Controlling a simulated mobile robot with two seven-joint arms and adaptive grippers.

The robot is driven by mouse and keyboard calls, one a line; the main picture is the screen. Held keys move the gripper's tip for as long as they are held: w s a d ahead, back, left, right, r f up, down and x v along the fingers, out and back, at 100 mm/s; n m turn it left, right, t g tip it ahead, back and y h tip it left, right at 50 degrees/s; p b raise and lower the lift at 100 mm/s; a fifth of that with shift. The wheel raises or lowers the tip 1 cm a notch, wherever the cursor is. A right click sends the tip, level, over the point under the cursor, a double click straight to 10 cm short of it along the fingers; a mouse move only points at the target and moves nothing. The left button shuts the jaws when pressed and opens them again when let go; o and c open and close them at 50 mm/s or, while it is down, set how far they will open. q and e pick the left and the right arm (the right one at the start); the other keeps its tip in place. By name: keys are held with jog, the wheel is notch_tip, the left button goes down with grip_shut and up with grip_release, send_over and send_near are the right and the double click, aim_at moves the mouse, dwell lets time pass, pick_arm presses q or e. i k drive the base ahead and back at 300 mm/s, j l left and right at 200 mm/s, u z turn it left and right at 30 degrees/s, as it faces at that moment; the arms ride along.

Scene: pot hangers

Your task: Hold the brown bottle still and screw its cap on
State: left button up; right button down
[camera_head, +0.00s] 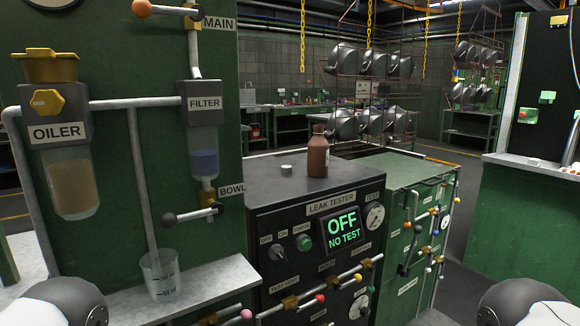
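The brown bottle (318,158) stands upright on the dark flat top of the leak tester (270,186), near its back right. Its narrow neck points up, and no cap shows on it. A small pale round cap (286,169) lies on the same top, to the left of the bottle and apart from it. Neither of my grippers is in view. Only rounded parts of my arms show at the bottom left and bottom right corners, well away from the bottle and cap.
The leak tester's front carries a lit display (342,229), knobs and projecting levers. A green panel with an oiler (65,150) and filter (204,135) rises at left. A clear beaker (158,275) stands on a pale ledge. A green cabinet (415,172) adjoins at right.

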aim_at(318, 147)
jog(key=i+l+u, duration=0.1)
jog(key=l, duration=0.25)
jog(key=i+l+u, duration=0.1)
jog(key=i+l, duration=0.3)
jog(key=l, duration=0.3)
jog(key=i+l+u, duration=0.15)
jog(key=l, duration=0.2)
jog(key=i+l+u, duration=0.1)
jog(key=l, duration=0.3)
jog(key=i+l+u, duration=0.1)
jog(key=l, duration=0.25)
jog(key=i, duration=0.05)
